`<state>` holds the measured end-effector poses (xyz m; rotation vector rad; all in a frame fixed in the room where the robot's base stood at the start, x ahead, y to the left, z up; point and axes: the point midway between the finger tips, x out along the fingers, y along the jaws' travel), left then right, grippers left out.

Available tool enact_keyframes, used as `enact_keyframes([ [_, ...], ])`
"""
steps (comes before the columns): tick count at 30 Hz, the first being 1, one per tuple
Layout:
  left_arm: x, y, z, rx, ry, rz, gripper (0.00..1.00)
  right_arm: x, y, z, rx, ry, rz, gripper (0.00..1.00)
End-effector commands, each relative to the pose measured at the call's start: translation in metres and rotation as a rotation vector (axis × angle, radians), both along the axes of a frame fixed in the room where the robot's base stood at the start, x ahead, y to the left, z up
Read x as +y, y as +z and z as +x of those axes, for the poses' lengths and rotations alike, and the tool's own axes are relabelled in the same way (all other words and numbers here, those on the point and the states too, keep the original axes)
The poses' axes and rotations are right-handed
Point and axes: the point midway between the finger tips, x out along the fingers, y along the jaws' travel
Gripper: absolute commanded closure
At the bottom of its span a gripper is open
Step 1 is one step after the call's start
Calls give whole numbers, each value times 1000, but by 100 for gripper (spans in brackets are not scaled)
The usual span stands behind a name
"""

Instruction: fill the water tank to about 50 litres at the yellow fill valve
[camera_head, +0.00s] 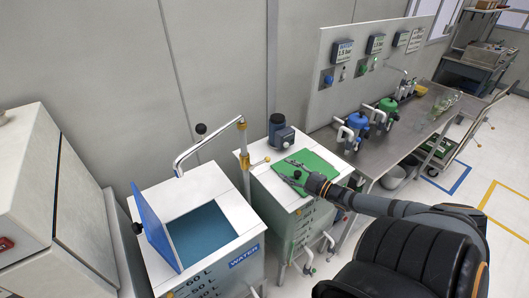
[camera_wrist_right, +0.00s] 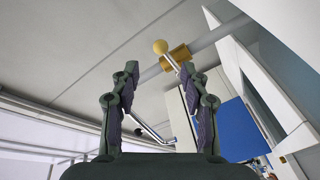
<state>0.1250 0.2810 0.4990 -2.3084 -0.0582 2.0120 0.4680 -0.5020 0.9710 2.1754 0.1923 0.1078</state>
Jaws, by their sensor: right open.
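The water tank (camera_head: 249,225) is a white box at the lower middle with its blue lid (camera_head: 155,225) raised. Teal water (camera_head: 203,235) shows inside; its level against the litre marks cannot be read. A chrome spout (camera_head: 208,145) hangs over the opening, with no visible stream. The fill valve (camera_head: 245,160) is brass, on the upright pipe, with a lever ending in a yellow knob. In the right wrist view the yellow knob (camera_wrist_right: 160,46) appears ahead of the gap between the fingers. My right gripper (camera_head: 290,171) is open and empty, just right of the valve. My left gripper is out of view.
A second white tank with a green lid (camera_head: 318,160) lies under my right gripper, with a dark blue device (camera_head: 281,132) at its back. A steel bench (camera_head: 400,130) with blue and green pots stands to the right. A white cabinet (camera_head: 50,200) stands at left.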

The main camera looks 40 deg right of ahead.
Motion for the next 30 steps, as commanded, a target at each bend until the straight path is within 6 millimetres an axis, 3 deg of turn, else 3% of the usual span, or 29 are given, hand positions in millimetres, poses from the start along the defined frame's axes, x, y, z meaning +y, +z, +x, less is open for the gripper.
enact_keyframes([
  [1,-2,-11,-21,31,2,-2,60,2,-3,9,-6,0,0,54],
  [3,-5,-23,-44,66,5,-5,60,4,-4,24,-8,-1,0,54],
  [6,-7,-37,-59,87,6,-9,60,8,-5,46,-8,-2,0,54],
  [8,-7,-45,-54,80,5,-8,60,11,-6,58,-7,0,1,54],
  [12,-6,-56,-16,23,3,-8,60,15,-4,80,-6,1,0,54],
  [15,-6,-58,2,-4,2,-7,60,16,-3,89,-2,0,0,54],
  [19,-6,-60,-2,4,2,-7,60,17,0,93,-1,-2,1,54],
  [25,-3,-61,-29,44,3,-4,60,17,0,93,0,-1,1,56],
  [30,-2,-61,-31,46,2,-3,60,17,0,93,0,-1,1,79],
])
